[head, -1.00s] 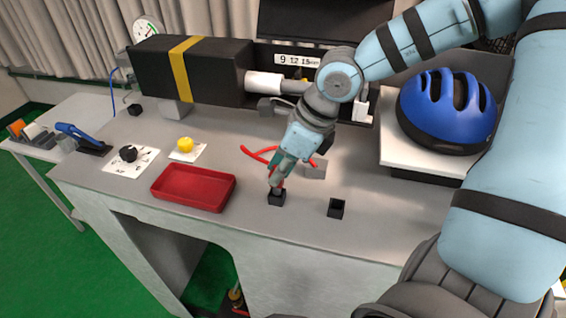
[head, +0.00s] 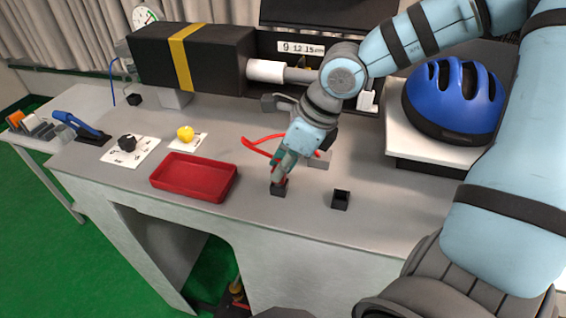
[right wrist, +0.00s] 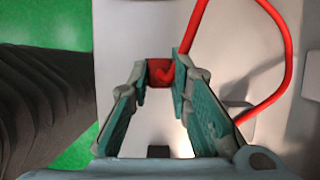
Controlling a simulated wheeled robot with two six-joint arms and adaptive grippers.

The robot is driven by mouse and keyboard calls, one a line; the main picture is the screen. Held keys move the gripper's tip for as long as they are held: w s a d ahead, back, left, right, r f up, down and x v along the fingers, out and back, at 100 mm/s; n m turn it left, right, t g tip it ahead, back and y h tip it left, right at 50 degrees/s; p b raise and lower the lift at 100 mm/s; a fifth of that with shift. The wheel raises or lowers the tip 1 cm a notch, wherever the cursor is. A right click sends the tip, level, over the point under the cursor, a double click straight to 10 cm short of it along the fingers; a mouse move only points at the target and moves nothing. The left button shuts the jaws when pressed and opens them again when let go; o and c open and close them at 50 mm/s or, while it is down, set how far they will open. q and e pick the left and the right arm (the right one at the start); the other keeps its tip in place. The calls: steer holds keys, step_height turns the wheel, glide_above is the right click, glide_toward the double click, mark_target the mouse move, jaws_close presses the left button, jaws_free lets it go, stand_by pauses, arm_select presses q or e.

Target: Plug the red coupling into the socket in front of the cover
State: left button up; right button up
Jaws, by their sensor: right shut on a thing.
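The red coupling shows in the right wrist view (right wrist: 160,72) between the two fingertips of my right gripper (right wrist: 161,66). My right gripper is shut on it. In the head view my right gripper (head: 282,172) points down at a small black socket (head: 278,189) on the bench, and the coupling is mostly hidden by the fingers. I cannot tell whether the coupling is inside this socket or just above it. A second black open-topped socket (head: 341,199) stands to the right, empty. The coupling's red hose (head: 255,145) loops behind the gripper. My left gripper is not in view.
A red tray (head: 160,187) lies left of the gripper. A black box with a yellow band (head: 180,55) stands behind. A blue helmet (head: 452,98) rests on a white platform (head: 405,146) at the right. The bench's front edge is close to both sockets.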

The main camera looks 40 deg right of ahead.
steer(key=shift+f, duration=0.15)
steer(key=o, duration=0.9)
steer(key=v, duration=1.2)
